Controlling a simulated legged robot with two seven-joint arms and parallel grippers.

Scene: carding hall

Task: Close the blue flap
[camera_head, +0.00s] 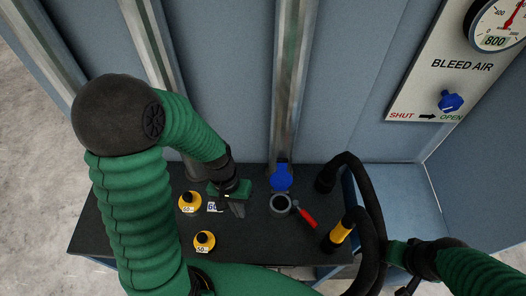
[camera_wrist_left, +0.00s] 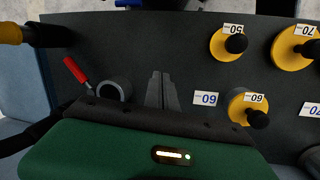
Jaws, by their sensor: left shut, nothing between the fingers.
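The blue flap (camera_head: 281,178) stands raised behind a round grey port (camera_head: 280,204) on the dark bench top, so the port's mouth is uncovered. A red-handled lever (camera_head: 306,216) sits at the port's right. My left gripper (camera_head: 237,209) is shut and empty, low over the bench to the left of the port and apart from the flap. In the left wrist view its closed fingers (camera_wrist_left: 162,90) point over the bench beside the port (camera_wrist_left: 117,90); I cannot make out the flap there. My right gripper (camera_head: 398,254) is at the right beside the black hose, its fingers unclear.
Yellow weights (camera_head: 189,202) (camera_head: 204,240) with black knobs stand on the bench (camera_head: 140,225) left of my left gripper, near a "60" label (camera_head: 213,207). A gauge panel (camera_head: 455,80) with a blue knob (camera_head: 450,101) is upper right.

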